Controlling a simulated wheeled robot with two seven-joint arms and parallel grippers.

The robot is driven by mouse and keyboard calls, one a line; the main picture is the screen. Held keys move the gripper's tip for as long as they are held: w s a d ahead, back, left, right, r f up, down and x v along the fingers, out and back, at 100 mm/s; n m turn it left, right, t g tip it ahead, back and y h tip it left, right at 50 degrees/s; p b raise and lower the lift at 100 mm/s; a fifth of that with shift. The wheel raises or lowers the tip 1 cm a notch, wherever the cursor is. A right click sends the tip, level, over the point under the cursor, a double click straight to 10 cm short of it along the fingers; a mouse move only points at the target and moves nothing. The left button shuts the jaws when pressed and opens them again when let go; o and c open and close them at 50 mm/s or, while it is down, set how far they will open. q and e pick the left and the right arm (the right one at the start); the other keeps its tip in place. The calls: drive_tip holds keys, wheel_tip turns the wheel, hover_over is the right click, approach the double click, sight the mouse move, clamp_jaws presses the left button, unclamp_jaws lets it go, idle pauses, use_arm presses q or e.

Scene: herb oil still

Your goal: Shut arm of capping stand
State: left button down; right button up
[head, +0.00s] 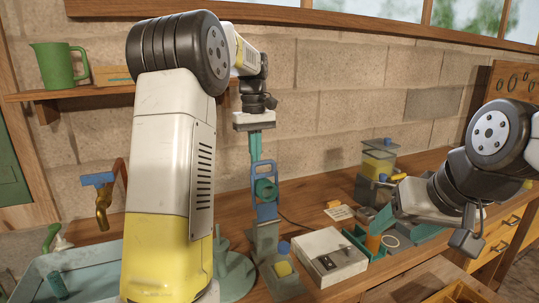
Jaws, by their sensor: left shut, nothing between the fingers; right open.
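The capping stand (265,238) is on the bench in the middle, a grey upright with a blue arm (265,211) that has a loop-shaped handle and a teal round part. The blue arm appears raised. My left gripper (255,158) points down from above, its teal fingers shut and empty, at the top of the blue handle; I cannot tell whether they touch it. A small bottle (283,267) with yellow contents and a blue cap is at the foot of the stand. My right gripper (466,240) is open and empty at the right, above the bench front. My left arm hides part of the bench.
A white box (320,258) with a dark panel is right of the stand. Beyond it are a green tray (362,240), an orange cup (374,242) and a clear yellow-filled container (378,163).

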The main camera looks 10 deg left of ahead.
use_arm(q)
drive_tip(key=shift+s+d+r, duration=0.4)
drive_tip(key=shift+s+d, duration=0.05)
drive_tip(key=shift+s, duration=0.15)
drive_tip(key=shift+s+d+r, duration=0.35)
drive_tip(key=shift+s+d, duration=0.05)
drive_tip(key=shift+s, duration=0.2)
drive_tip(key=shift+s, duration=0.1)
